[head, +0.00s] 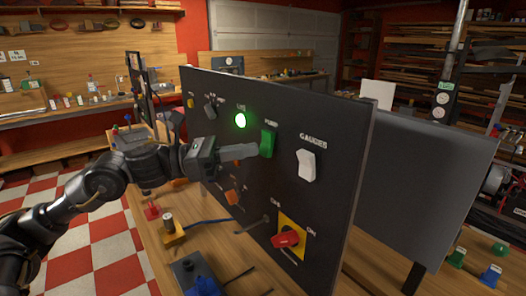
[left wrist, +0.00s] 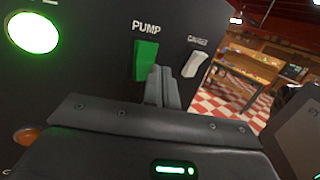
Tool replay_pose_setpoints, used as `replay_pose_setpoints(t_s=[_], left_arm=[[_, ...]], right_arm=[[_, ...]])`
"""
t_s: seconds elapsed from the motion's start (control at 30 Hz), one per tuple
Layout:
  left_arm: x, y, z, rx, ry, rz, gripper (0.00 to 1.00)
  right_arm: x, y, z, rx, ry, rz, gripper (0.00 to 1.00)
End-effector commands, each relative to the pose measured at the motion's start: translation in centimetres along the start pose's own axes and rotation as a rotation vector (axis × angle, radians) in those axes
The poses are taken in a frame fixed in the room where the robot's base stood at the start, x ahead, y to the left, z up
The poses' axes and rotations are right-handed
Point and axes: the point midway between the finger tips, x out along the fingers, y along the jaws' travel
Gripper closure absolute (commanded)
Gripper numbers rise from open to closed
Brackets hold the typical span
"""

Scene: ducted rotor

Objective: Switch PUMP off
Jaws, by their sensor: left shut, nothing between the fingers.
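The PUMP switch is a green rocker (head: 268,142) on a dark upright panel (head: 335,120), under the label PUMP. It also shows in the left wrist view (left wrist: 146,60). A round green lamp (head: 240,120) is lit to its left; in the left wrist view it glows at the upper left (left wrist: 33,32). My left gripper (head: 255,150) is shut and empty, with its fingertips at the lower part of the green rocker. I cannot tell whether they touch it. In the left wrist view the fingertips (left wrist: 160,80) cover the rocker's lower right corner. My right gripper is not in view.
A white GAUGES rocker (head: 306,166) sits right of the green one. A red rotary handle (head: 286,239) on a yellow plate is below. Small knobs and an orange lamp (head: 232,197) are on the panel's left part. A wooden table (head: 140,222) with small parts lies in front.

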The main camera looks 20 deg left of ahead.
Motion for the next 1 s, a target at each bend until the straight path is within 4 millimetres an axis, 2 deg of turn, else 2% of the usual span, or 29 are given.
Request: replay_pose_setpoints(t_s=[1.0], left_arm=[[0.61, 0.44, -0.41, 0.0, 0.0, 0.0, 1.0]], right_arm=[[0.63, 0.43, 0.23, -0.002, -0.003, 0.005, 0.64]])
